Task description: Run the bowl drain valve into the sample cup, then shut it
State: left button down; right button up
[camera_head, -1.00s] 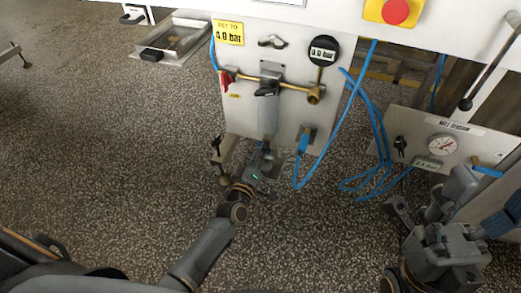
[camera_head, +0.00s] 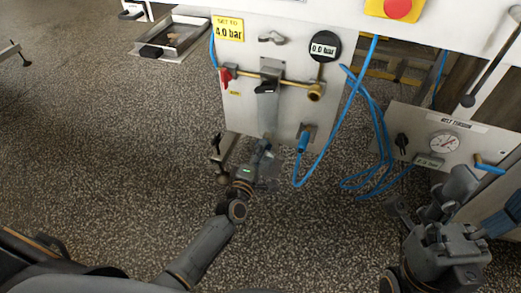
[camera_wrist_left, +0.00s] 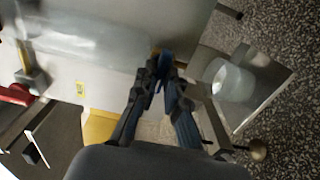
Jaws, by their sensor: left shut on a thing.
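The clear bowl (camera_head: 268,110) hangs under the regulator on the white panel. In the left wrist view it shows as a pale, see-through cylinder (camera_wrist_left: 85,38) whose lower end is near my fingertips. My left gripper (camera_head: 265,149) is shut at the bottom of the bowl, on the bowl drain valve, mostly hidden by the fingers. It also shows in the left wrist view (camera_wrist_left: 163,72). The translucent sample cup (camera_wrist_left: 232,80) stands on a small shelf beside the fingers; in the head view it is largely hidden. My right gripper (camera_head: 440,205) is at lower right, clear of the panel; its jaws are unclear.
The yellow sign (camera_head: 229,30) reads 4.0 bar and the black round gauge (camera_head: 324,46) reads 0.0 bar. A red handle (camera_head: 226,77) and brass pipe cross the panel. Blue hoses (camera_head: 375,130) hang at right, near a dial box (camera_head: 444,143). The floor at left is mostly clear.

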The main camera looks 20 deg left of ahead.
pick_arm(q)
jog(key=shift+w+a+r, duration=0.15)
jog(key=shift+a+r, duration=0.1)
jog(key=c, duration=1.5)
grip_release()
jog(key=shift+o, duration=0.5)
jog(key=shift+w, duration=0.1)
jog(key=shift+f, duration=0.1)
